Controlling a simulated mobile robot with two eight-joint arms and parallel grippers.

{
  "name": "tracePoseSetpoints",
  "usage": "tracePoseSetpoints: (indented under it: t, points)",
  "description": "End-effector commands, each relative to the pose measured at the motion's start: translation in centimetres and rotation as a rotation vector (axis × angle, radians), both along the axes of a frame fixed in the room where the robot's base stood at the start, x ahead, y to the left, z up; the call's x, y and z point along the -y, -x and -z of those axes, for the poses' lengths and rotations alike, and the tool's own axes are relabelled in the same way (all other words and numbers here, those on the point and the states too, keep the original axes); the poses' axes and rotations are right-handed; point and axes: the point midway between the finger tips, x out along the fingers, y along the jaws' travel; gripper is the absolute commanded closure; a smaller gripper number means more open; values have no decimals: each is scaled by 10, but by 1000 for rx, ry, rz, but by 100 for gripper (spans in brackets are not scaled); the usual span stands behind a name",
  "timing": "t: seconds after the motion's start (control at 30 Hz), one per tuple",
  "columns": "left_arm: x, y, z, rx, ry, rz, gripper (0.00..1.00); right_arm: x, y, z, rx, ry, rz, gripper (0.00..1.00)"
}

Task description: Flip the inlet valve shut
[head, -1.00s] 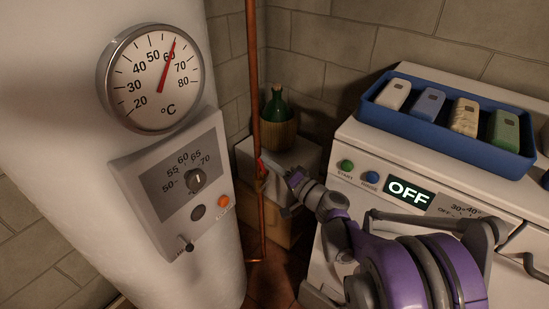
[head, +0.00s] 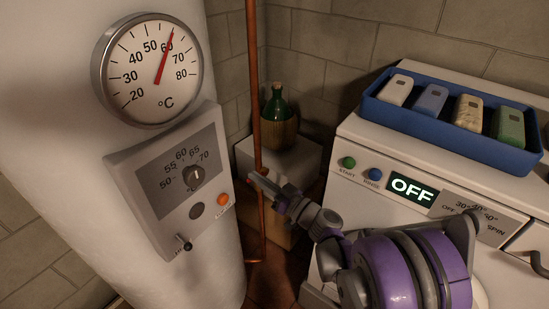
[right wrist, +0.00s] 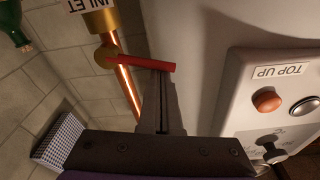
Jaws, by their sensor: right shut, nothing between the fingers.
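The inlet valve shows in the right wrist view as a brass body (right wrist: 105,57) on the copper pipe, under a brass collar with an INLET label (right wrist: 90,4). Its red lever (right wrist: 135,61) sticks out to the right at a steep angle to the pipe. My right gripper (right wrist: 162,76) is shut and empty, its fingertips overlapping the lever's outer part; I cannot tell if they touch. In the head view my right gripper (head: 254,178) is in front of the copper pipe (head: 252,80) and hides the lever. My left gripper is not in view.
The white boiler (head: 60,180) with dial and control panel (head: 150,215) stands close left of the gripper. The washing machine (head: 345,215) is at the right, with a blue tray (head: 440,139) on top. A green bottle (head: 276,108) stands behind the pipe.

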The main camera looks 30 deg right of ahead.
Motion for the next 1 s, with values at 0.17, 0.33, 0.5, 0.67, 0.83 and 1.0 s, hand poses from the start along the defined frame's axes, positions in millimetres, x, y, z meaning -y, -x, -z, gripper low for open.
tracePoseSetpoints:
  t: [0.17,0.33,0.5,0.67,0.83,1.0]
  points:
    - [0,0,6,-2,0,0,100,-3,1,9,46,114,0,100]
    - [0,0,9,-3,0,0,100,-5,2,13,57,140,0,100]
    - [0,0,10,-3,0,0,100,-6,2,16,56,138,0,100]
    - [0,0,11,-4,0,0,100,-6,2,17,57,138,1,100]
    - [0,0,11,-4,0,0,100,-6,3,17,57,137,1,100]
    - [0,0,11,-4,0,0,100,-6,3,17,57,137,1,100]
